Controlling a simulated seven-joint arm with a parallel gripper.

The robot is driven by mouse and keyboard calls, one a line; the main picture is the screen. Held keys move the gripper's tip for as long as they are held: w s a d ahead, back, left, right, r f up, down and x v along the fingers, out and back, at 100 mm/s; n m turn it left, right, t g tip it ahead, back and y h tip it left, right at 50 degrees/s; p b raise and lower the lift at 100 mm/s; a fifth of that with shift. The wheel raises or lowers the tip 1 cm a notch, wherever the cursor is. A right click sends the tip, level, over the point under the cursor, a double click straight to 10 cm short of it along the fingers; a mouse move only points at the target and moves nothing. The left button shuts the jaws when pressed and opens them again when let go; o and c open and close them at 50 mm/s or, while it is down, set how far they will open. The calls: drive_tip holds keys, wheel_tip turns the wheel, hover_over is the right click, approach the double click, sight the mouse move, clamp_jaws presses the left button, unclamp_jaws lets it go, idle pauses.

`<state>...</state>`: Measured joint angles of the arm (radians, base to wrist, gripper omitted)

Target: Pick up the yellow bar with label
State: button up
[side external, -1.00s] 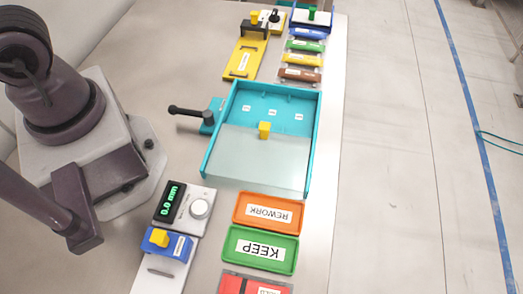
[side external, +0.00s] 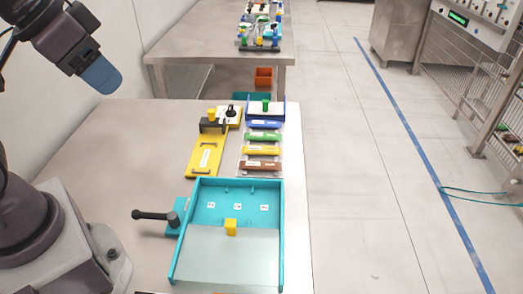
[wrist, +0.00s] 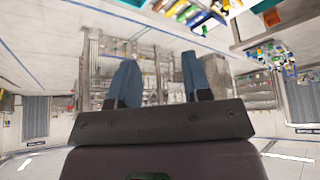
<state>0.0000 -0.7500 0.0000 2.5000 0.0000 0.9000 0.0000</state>
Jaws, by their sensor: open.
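The yellow bar (side external: 261,150) has a pale label and lies in a rack between a green bar (side external: 262,136) and a brown bar (side external: 261,164). My gripper (side external: 103,80) is raised at the upper left in the side view, well apart from the bar. In the wrist view its two blue fingers (wrist: 160,68) stand spread with nothing between them. One finger mostly hides the other in the side view.
A blue bar (side external: 264,124) lies at the rack's far end. A yellow labelled plate (side external: 205,157) is left of the rack. The table's left side is clear.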

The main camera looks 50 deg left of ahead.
drive_tip(key=o, duration=0.4)
drive_tip(key=shift+c, duration=0.2)
drive_tip(key=shift+a, duration=0.1)
